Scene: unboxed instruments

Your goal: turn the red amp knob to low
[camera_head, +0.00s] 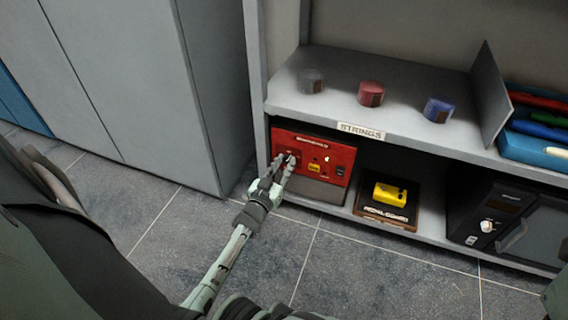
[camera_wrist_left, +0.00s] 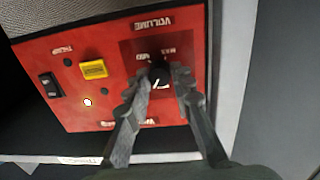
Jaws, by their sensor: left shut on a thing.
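The red amp (camera_head: 330,160) stands at the left end of the lower shelf, its front panel facing me. My left gripper (camera_head: 284,161) reaches its left part. In the left wrist view the amp's red panel (camera_wrist_left: 110,108) is upside down. My left gripper (camera_wrist_left: 160,80) is shut on the dark knob (camera_wrist_left: 159,72), one finger on each side. The knob sits on a darker red patch below an upside-down "VOLUME" label. A white mark shows between the fingers; the fingers hide part of the scale, so I cannot tell the exact setting. My right gripper is not in view.
A yellow pedal (camera_head: 390,194) on a dark box and a black device (camera_head: 505,222) stand right of the amp. The upper shelf (camera_head: 335,95) above holds grey, red and blue cylinders. A grey cabinet (camera_head: 150,80) is left. The tiled floor in front is clear.

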